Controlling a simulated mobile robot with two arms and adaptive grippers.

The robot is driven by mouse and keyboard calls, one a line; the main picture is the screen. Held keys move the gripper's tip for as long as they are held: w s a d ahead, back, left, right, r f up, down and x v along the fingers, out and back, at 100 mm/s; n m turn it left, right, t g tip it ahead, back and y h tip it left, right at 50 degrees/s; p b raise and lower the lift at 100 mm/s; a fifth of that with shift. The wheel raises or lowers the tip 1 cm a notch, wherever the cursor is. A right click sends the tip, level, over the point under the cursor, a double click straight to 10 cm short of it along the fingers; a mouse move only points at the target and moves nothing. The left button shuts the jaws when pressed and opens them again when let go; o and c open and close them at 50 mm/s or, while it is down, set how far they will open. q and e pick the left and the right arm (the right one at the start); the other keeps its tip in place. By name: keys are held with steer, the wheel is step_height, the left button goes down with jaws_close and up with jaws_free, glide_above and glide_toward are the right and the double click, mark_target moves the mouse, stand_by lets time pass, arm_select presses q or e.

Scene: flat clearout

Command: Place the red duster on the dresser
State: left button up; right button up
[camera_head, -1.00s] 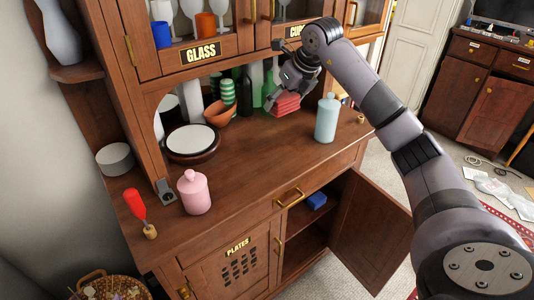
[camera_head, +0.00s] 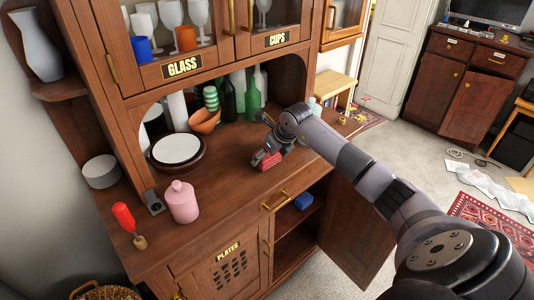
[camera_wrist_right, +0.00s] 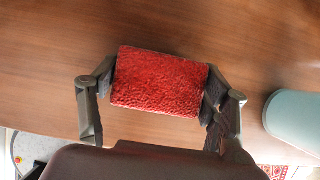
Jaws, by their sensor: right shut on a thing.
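The red duster (camera_head: 266,160) is a rough-faced red block. My right gripper (camera_head: 271,151) is shut on it, with a finger at each short end, as the right wrist view shows (camera_wrist_right: 160,82). It is low over the wooden dresser top (camera_head: 228,178), near the front edge. I cannot tell whether it touches the wood. My left gripper is not in view.
A pale blue bottle (camera_wrist_right: 295,121) stands beside the gripper. Bare wood lies left of the duster.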

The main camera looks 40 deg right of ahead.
steer(key=shift+f, duration=0.1)
steer(key=shift+f, duration=0.15)
steer(key=o, duration=1.2)
steer(key=shift+c, duration=0.2)
steer(key=shift+r, duration=0.2)
steer(key=b+v, duration=0.2)
steer(key=v, duration=1)
